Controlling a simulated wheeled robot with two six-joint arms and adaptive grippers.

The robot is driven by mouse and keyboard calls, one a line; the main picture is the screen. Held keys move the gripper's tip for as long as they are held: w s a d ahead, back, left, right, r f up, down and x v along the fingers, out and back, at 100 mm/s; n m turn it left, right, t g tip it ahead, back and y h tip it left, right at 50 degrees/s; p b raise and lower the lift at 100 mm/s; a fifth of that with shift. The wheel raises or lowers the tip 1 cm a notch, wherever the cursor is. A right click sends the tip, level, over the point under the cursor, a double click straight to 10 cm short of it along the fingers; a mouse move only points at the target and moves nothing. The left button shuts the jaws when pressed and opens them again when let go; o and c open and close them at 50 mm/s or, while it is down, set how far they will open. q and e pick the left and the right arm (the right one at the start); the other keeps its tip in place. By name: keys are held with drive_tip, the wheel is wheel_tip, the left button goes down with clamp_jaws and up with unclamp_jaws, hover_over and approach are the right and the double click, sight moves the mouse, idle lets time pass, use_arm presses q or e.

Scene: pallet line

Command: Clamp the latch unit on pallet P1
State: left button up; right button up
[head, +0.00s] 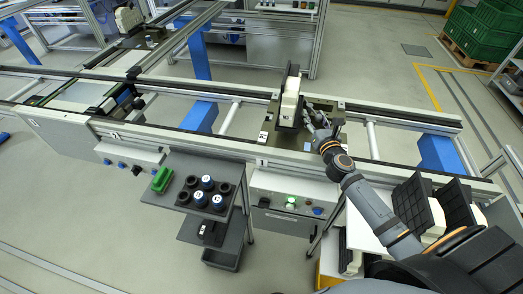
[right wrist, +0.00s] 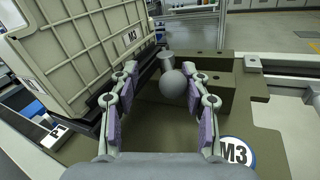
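Pallet P1, an olive-brown plate (head: 277,152), sits on the conveyor in the head view. Its P1 tag (right wrist: 54,136) shows in the right wrist view. A beige ribbed unit marked M3 (right wrist: 90,45) stands upright on it; it also shows in the head view (head: 290,103). Beside the unit, a grey ball knob (right wrist: 173,87) sits near a brown block (right wrist: 212,92). My right gripper (right wrist: 160,70) is open, with its fingers apart on either side of the knob; the right finger is nearer. Contact cannot be told. It also shows in the head view (head: 310,112). My left gripper is not in view.
In front of the conveyor are a grey stand (head: 187,208) with several black cups, a green block (head: 161,180) and a control box with a lit green button (head: 290,200). Conveyor rails run on both sides.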

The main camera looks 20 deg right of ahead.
drive_tip(key=a+m+h, duration=0.1)
drive_tip(key=w+a+m+h, duration=0.1)
drive_tip(key=h, duration=0.1)
drive_tip(key=shift+a+f+g, duration=0.1)
drive_tip(key=shift+g, duration=0.3)
drive_tip(key=v, duration=0.3)
drive_tip(key=b+v, duration=0.1)
drive_tip(key=v, duration=0.2)
drive_tip(key=b+v, duration=0.1)
drive_tip(key=v, duration=0.3)
drive_tip(key=shift+d, duration=0.25)
drive_tip(key=shift+s+a+r+n, duration=0.3)
drive_tip(key=shift+s+a+r, duration=0.1)
drive_tip(key=shift+s+a, duration=0.15)
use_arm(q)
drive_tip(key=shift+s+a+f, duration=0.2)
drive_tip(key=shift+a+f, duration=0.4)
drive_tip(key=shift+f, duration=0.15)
use_arm(e)
drive_tip(key=a+f+n+y, duration=0.2)
drive_tip(key=a+n+y, duration=0.3)
drive_tip(key=n, duration=0.7)
drive_tip(key=s+a+f+n+g+y, duration=0.1)
drive_tip(key=a+f+n+y, duration=0.1)
drive_tip(key=a+n+y, duration=0.4)
drive_tip(key=a+n, duration=0.4)
drive_tip(key=n, duration=0.2)
drive_tip(key=shift+s+n, duration=0.2)
drive_tip(key=shift+n, duration=0.2)
